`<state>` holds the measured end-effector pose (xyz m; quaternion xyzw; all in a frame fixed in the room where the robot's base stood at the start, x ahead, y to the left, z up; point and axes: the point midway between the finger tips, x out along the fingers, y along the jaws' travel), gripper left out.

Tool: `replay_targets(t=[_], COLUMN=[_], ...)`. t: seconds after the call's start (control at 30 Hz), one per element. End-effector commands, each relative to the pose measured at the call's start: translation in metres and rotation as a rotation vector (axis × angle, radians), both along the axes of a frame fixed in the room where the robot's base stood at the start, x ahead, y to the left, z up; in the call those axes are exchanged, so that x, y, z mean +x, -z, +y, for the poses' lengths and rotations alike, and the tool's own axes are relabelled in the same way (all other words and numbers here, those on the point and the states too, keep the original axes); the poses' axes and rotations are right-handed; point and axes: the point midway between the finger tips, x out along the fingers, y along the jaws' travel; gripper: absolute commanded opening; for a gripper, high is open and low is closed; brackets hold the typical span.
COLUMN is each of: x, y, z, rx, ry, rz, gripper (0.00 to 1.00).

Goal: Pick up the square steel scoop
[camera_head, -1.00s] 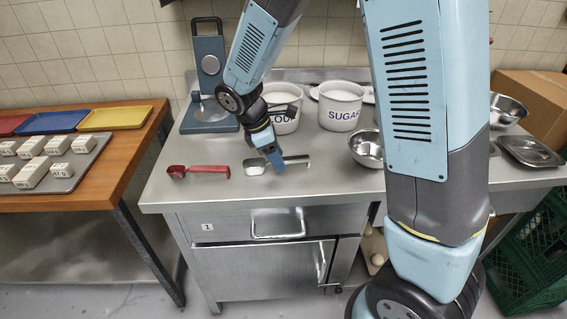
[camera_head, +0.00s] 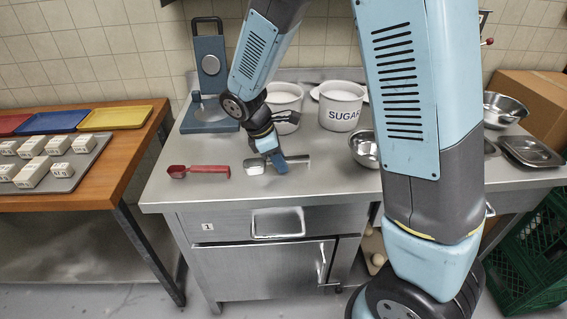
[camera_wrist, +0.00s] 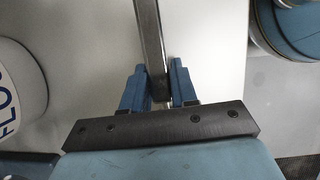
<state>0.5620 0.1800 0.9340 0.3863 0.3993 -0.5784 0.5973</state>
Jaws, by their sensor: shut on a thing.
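The square steel scoop (camera_head: 255,166) lies on the steel counter, its bowl to the left and its handle to the right. My gripper (camera_head: 279,163) is at the handle. In the wrist view the grey handle (camera_wrist: 149,40) runs up from between the two blue fingers of my gripper (camera_wrist: 158,84), which are shut on it. The scoop's bowl is out of the wrist view. A scoop with a red handle (camera_head: 208,169) lies apart on the counter to the left.
Behind my gripper stand a white canister (camera_head: 284,96) and the SUGAR canister (camera_head: 340,105). A steel bowl (camera_head: 364,150) is to the right. A blue-grey stand (camera_head: 208,90) is at the back left. The front strip of the counter (camera_head: 330,188) is clear.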

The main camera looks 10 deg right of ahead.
Motion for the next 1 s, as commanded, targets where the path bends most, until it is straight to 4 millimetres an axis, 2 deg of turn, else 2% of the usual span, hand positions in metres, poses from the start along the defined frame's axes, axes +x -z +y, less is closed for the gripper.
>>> replay_targets(t=[0.37, 0.57, 0.97, 1.0], x=[0.001, 0.001, -0.053, -0.062], y=[-0.006, -0.034, -0.095, -0.097], z=[0.000, 0.000, -0.010, -0.011], rx=[0.001, 0.003, 0.003, 0.002], ry=[0.001, 0.002, 0.000, 0.001], rz=[-0.001, -0.004, -0.004, -0.003], gripper=[0.00, 0.00, 0.00, 0.00])
